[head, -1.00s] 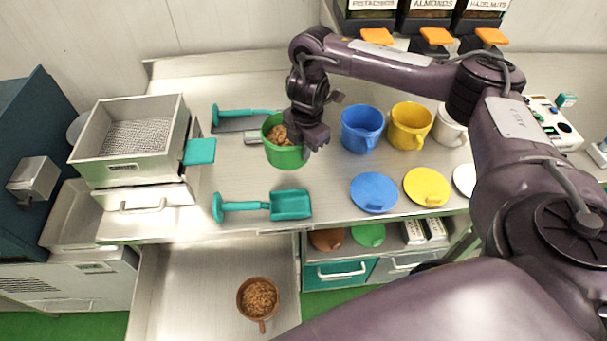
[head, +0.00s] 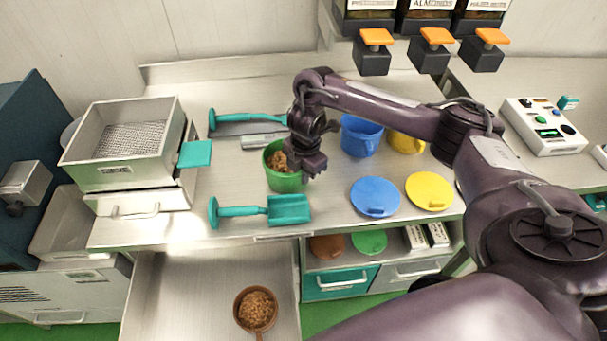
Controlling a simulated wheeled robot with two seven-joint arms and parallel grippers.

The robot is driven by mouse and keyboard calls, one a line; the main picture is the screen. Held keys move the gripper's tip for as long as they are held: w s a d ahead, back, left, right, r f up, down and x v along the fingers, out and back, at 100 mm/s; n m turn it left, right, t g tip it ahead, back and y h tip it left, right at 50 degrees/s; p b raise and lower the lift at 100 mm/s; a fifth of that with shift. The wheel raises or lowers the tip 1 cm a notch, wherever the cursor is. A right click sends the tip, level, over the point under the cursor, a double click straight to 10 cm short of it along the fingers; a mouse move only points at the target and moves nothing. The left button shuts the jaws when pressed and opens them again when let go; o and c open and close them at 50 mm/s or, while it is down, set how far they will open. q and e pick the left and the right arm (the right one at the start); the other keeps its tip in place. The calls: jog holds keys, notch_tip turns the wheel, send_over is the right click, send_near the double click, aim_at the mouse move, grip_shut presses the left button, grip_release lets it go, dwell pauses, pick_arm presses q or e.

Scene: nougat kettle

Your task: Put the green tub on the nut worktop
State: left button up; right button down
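The green tub (head: 285,182), with brown nuts inside, is upright over the nut worktop (head: 335,215), between the two teal scoops. My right gripper (head: 308,167) is at the tub's right side and appears shut on its edge or handle; the fingertips are partly hidden. I cannot tell whether the tub's base touches the worktop. My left gripper is not in view.
Teal scoops lie behind (head: 245,120) and in front (head: 288,210) of the tub. A blue lid (head: 375,197), yellow lid (head: 430,191) and blue tub (head: 361,136) are to the right. A sieve box (head: 125,170) stands left. A brown tub (head: 257,309) sits in the open drawer below.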

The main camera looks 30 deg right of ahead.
jog(key=c, duration=1.7)
grip_release()
jog(key=shift+f, duration=0.1)
jog(key=r+p, duration=0.1)
jog(key=r, duration=0.3)
jog(key=r+p, duration=0.2)
jog(key=r, duration=0.2)
jog(key=r+p, duration=0.1)
jog(key=r, duration=0.3)
jog(key=shift+s+r, duration=0.15)
jog(key=shift+s, duration=0.2)
